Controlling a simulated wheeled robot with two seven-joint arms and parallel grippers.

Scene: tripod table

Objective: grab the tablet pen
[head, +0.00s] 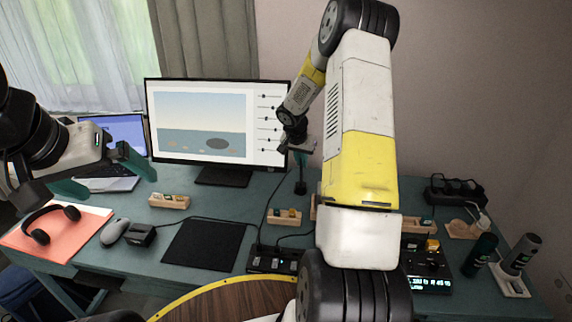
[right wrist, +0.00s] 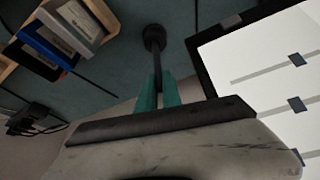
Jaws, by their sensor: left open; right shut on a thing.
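The tablet pen (right wrist: 155,65) is a thin dark stick in the right wrist view. It runs from a dark round base (right wrist: 153,37) to between the green fingers of my right gripper (right wrist: 158,92), which is shut on it. In the head view the right gripper (head: 300,158) is at the table's back, just right of the monitor, with the pen (head: 301,174) upright below it. I cannot tell whether the pen touches its base or is clear of it. My left gripper (head: 103,175) is open and empty above the table's left side.
The monitor (head: 203,120) stands close left of the right gripper. A wooden block with cards (head: 285,217) lies in front. Headphones (head: 48,224), a mouse (head: 114,231) and a black mat (head: 204,245) lie left. My right arm hides the table's middle right.

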